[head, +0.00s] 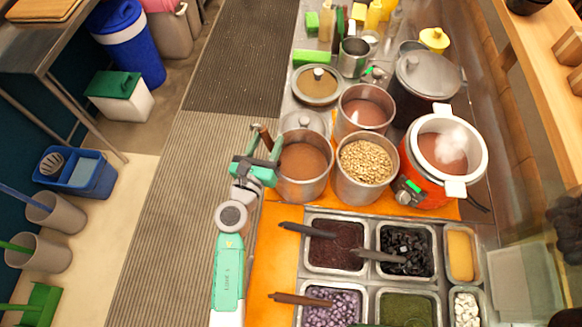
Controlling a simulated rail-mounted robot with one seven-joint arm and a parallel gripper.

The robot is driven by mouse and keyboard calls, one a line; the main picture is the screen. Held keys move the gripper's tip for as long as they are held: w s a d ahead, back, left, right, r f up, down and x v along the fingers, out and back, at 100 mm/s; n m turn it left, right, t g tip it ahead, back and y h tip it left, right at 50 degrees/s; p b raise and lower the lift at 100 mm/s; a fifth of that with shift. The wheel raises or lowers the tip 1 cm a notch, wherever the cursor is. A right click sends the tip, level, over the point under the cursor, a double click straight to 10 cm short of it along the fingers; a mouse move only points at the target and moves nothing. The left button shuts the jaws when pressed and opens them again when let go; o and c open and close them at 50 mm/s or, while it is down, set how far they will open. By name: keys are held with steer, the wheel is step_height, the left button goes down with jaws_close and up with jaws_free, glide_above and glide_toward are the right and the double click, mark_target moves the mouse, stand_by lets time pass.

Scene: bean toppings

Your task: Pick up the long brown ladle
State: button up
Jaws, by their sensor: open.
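A brown handle (266,138), which looks like that of the long brown ladle, sticks up at the left rim of a steel pot of brown liquid (303,163). The ladle's lower end is hidden. My gripper (265,141) is open at the pot's left side, with its two fingers on either side of the handle. I cannot tell whether the fingers touch it. Shorter brown handles lie over the topping trays: one over the dark red bean tray (305,229), one over the black jelly tray (378,255) and one over the purple tray (297,299).
A pot of beans (367,165) stands right of the near pot, and a steaming orange cooker (430,185) is further right. Another pot (364,108) and a lidded pan (317,83) stand behind. The orange counter strip (271,250) beside my arm is bare.

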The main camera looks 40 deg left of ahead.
steer(key=shift+w+a+f, duration=0.1)
steer(key=shift+w+a, duration=0.15)
steer(key=shift+w, duration=0.35)
steer(key=shift+c, duration=0.2)
